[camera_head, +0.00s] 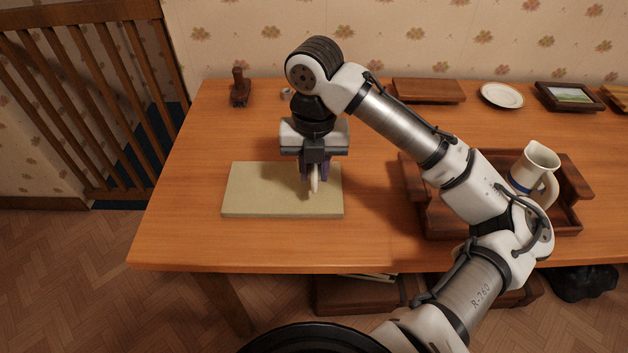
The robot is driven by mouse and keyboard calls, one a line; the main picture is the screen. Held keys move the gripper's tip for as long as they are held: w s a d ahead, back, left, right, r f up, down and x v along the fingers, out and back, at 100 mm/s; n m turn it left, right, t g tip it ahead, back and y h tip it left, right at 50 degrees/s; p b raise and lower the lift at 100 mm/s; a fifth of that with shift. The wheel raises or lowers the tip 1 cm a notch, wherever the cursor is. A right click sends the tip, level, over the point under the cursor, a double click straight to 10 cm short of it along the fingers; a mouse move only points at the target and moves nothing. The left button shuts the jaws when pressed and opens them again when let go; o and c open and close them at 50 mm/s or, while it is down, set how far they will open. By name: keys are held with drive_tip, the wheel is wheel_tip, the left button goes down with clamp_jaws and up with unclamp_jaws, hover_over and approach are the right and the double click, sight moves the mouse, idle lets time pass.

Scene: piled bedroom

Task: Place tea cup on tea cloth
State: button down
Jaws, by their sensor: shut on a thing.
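The tea cloth (245,190) appears as a flat, beige, folded-looking slab on the left part of the wooden table. My gripper (314,170) points down over the right part of the cloth. It is shut on what appears to be the tea cup (314,184), of which a narrow pale part and dark purple bits show. The gripper hides most of the cup. I cannot tell whether the cup touches the cloth or hangs just above it.
A wooden tray (430,222) with a white jug (536,165) stands at right, partly behind my arm. A dark wooden object (240,90), a brown board (428,90), a white plate (502,95) and a picture frame (570,97) line the back. Table front left is clear.

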drive_tip(key=shift+f, duration=1.85)
drive_tip(key=shift+f, duration=0.25)
drive_tip(key=c, duration=1.2)
unclamp_jaws()
drive_tip(key=shift+r, duration=0.15)
wheel_tip(320, 180, up, 12)
drive_tip(key=shift+r, duration=0.1)
